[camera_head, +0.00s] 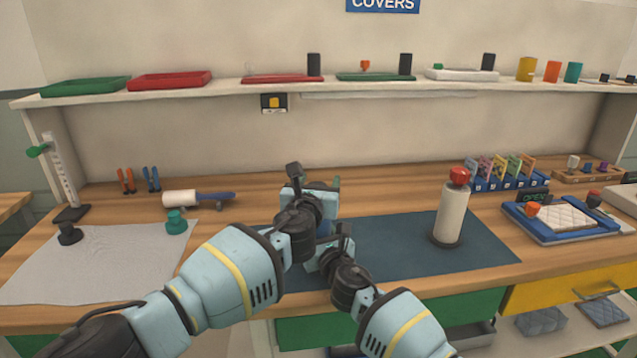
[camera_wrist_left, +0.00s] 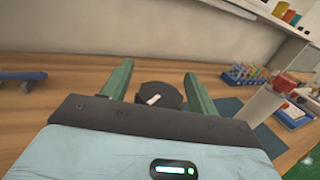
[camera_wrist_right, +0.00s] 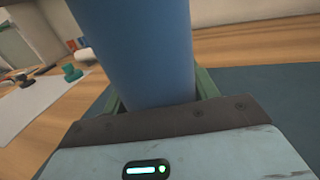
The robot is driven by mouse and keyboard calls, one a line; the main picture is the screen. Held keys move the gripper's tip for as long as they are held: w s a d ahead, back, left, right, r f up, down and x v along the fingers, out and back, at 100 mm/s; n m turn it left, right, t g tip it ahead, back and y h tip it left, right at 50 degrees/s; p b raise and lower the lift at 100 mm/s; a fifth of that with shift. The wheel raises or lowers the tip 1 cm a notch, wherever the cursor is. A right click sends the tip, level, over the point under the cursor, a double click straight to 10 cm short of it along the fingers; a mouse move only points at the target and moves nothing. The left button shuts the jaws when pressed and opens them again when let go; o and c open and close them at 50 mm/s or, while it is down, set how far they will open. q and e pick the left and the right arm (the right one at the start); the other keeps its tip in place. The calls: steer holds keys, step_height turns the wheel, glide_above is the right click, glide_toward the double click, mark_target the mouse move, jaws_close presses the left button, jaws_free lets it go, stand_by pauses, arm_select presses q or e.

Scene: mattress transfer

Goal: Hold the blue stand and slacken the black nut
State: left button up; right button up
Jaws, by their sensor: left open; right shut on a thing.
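The blue stand (camera_wrist_right: 140,45) fills the middle of the right wrist view as a thick blue column between the green fingers of my right gripper (camera_wrist_right: 158,88), which is shut on it. In the head view only a small blue part of the stand (camera_head: 323,229) shows between my two grippers. My left gripper (camera_wrist_left: 158,72) is open. The black nut (camera_wrist_left: 157,96), round with a white mark on top, shows between its two green fingers, with a gap on each side. In the head view my left gripper (camera_head: 322,195) is above my right gripper (camera_head: 328,250), and the nut is hidden.
A dark blue mat (camera_head: 400,262) lies under the grippers. A white bottle with a red cap (camera_head: 452,212) stands on it to the right. A grey cloth (camera_head: 100,265) lies at the left, and a blue-handled roller (camera_head: 195,198) lies behind. A blue tray (camera_head: 560,222) is at the right.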

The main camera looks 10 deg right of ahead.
arm_select(q)
steer(key=c, duration=1)
steer(key=shift+n+t+y, duration=0.3)
steer(key=shift+n+y, duration=0.4)
steer(key=shift+y, duration=0.4)
steer(key=shift+a+n+y, duration=0.2)
steer(key=shift+n+y, duration=0.6)
steer(key=shift+y, duration=0.4)
steer(key=shift+w, duration=0.1)
steer(key=o, duration=1)
